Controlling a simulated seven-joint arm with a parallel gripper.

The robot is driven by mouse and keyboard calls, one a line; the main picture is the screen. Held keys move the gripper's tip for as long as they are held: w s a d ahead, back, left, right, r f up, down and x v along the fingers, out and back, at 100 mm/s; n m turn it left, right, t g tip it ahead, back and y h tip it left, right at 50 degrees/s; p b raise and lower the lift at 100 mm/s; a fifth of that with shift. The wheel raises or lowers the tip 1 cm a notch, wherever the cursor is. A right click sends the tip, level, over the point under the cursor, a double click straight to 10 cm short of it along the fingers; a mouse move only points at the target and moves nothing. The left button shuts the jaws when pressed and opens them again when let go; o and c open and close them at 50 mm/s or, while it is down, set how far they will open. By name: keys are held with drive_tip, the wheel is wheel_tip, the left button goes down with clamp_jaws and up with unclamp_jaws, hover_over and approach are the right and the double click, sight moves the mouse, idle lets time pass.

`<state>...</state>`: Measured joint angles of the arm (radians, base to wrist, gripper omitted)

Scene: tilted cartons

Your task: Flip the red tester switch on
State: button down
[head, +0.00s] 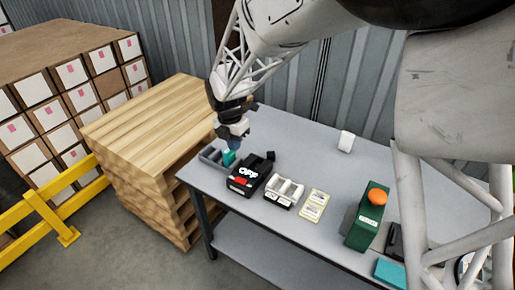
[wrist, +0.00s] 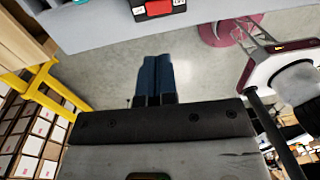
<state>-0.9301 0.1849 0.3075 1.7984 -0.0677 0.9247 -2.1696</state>
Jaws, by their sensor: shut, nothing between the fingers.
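The tester is a black box (head: 246,174) with white lettering, near the left front edge of the grey table. Its red switch (head: 240,182) is on the front part, but I cannot tell its position. In the wrist view, part of the black tester (wrist: 180,4) and its red patch (wrist: 158,7) show at the top edge. My gripper (head: 233,146) is above the table's left end, left of and behind the tester, and apart from the switch. Its blue fingers (wrist: 155,56) are together with nothing between them.
A grey tray (head: 208,155) with a teal item (head: 228,158) is beneath my gripper. Right of the tester are a white holder (head: 284,191), yellow cards (head: 314,205) and a green box with an orange button (head: 375,197). A wooden stack (head: 150,125) stands left of the table.

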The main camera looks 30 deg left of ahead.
sight(242, 180)
drive_tip(key=shift+a+r+h, duration=0.1)
drive_tip(key=shift+a+h, duration=0.1)
drive_tip(key=shift+h, duration=0.2)
drive_tip(key=f, duration=0.4)
drive_tip(key=d+f, duration=0.1)
drive_tip(key=f, duration=0.4)
drive_tip(key=d+f, duration=0.1)
drive_tip(key=f, duration=0.3)
drive_tip(key=shift+d+f, duration=0.1)
drive_tip(key=shift+f, duration=0.3)
idle(0.3)
